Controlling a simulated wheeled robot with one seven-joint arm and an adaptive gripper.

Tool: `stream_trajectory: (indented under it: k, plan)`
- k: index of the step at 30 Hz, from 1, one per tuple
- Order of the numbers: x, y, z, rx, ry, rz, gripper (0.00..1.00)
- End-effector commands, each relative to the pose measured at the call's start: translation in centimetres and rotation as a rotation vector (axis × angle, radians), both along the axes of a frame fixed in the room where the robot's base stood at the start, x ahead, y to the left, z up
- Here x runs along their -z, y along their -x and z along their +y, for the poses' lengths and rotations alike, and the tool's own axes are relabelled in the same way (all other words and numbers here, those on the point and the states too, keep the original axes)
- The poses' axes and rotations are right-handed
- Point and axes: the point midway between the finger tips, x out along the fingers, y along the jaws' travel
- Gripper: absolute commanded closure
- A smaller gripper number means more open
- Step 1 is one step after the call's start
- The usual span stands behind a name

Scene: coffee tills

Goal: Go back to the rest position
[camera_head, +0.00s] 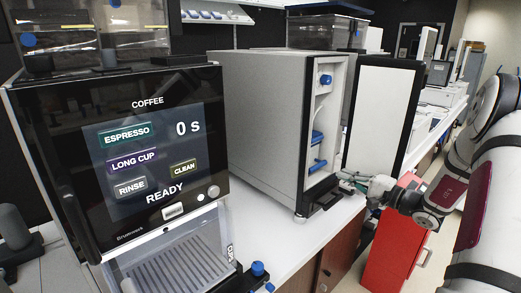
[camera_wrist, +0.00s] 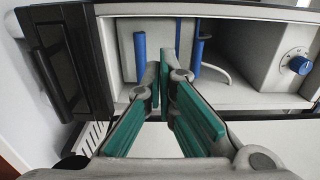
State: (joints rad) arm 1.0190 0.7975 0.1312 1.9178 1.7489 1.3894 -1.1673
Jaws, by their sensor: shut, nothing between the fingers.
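My gripper (camera_head: 352,180) is at the right of the head view, in front of the open grey machine (camera_head: 262,120). In the wrist view my gripper (camera_wrist: 162,72) has its green-padded fingers together at the tips, with nothing between them. The fingers point toward the machine's open compartment. Blue upright parts (camera_wrist: 140,56) and a pale panel show in that compartment, just beyond the fingertips. Whether the fingertips touch anything inside cannot be told. My arm reaches in from the right side of the head view.
A coffee machine (camera_head: 128,150) with a lit "READY" screen stands at the left. The grey machine's door (camera_head: 381,118) stands open to the right of its compartment. A red cabinet (camera_head: 392,250) stands below the white counter (camera_head: 268,222). A blue knob (camera_wrist: 299,65) shows in the wrist view.

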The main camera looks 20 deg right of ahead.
Motion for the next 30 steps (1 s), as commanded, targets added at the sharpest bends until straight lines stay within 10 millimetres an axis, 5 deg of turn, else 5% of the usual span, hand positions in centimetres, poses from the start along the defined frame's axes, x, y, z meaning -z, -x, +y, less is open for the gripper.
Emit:
stream_trajectory:
  k: [5,8,14,21,30]
  plan:
    - [-0.8,-0.1,1.5,-0.04,0.01,0.014,1.0]
    - [-2.5,-0.1,5.3,-0.139,0.041,0.052,1.0]
    - [-6.3,2.5,16.4,-0.424,0.165,0.205,1.0]
    - [-8.9,9.5,26.6,-0.685,0.389,0.41,1.0]
    - [-10.0,20.0,32.4,-0.834,0.766,0.611,1.0]
